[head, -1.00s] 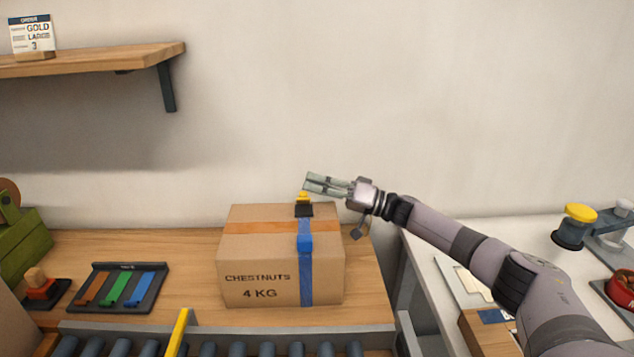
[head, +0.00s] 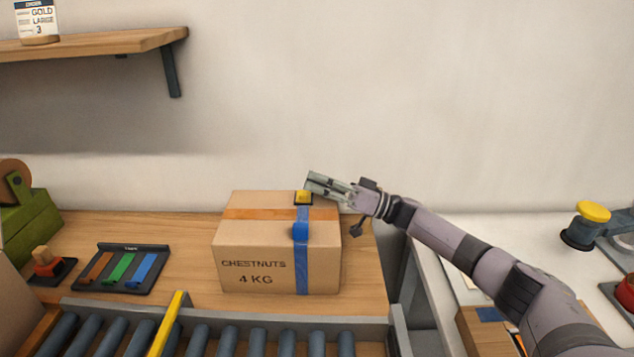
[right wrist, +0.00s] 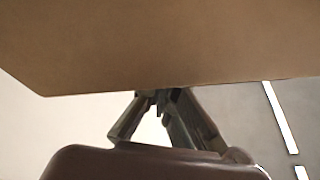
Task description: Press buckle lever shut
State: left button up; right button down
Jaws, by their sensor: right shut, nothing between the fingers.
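A closed cardboard box (head: 240,275) marked CHESTNUTS 4 KG stands on the wooden bench. A blue strap (head: 302,275) runs down its front and an orange band (head: 260,214) crosses its top. At the top back of the strap is the buckle, with a yellow lever (head: 303,196) lying flat over its dark base. My right gripper (head: 309,183) is shut and empty, just above and behind the buckle; I cannot tell whether it touches. In the right wrist view the gripper's fingers (right wrist: 158,102) show beneath a brown cardboard surface (right wrist: 160,45). My left gripper is out of view.
A roller conveyor (head: 230,340) with a yellow bar (head: 167,322) runs along the front. A rack of coloured straps (head: 125,270) and a stamp (head: 47,265) stand left of the box. A shelf (head: 90,45) hangs upper left. A white counter (head: 540,245) is at right.

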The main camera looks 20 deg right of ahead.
jog(key=v, duration=1.1)
jog(key=shift+s+d, duration=0.3)
